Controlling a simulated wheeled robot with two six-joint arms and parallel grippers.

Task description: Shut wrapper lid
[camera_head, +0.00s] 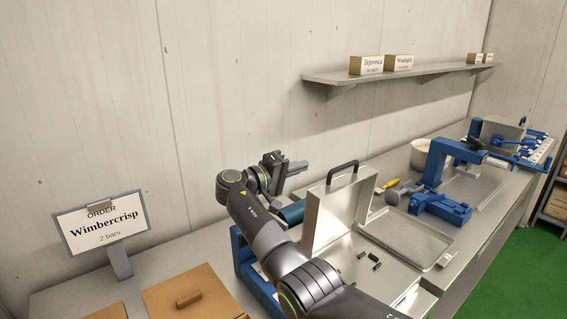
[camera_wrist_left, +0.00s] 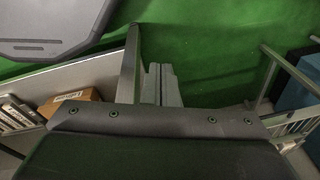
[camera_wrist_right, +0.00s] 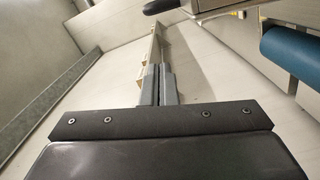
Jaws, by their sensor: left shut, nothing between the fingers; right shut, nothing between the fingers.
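The wrapper lid (camera_head: 345,210) is a metal panel standing upright, open, with a black handle (camera_head: 342,171) on its top edge. It rises from a metal station with a blue frame (camera_head: 245,262); my right arm hides part of this. My right gripper (camera_head: 295,167) is shut and empty, up and left of the lid, apart from it. In the right wrist view its closed fingers (camera_wrist_right: 158,85) show, with a black handle (camera_wrist_right: 161,6) beyond at the top edge. My left gripper (camera_wrist_left: 160,85) is shut and empty in the left wrist view, above green floor; the head view does not show it.
A blue roll (camera_head: 291,214) lies left of the lid. Several small dark pieces lie on the metal surface right of it, beside a shallow metal tray (camera_head: 408,238). Blue machines (camera_head: 438,165) stand further along the bench. The order sign (camera_head: 101,226) stands at left. The wall is behind.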

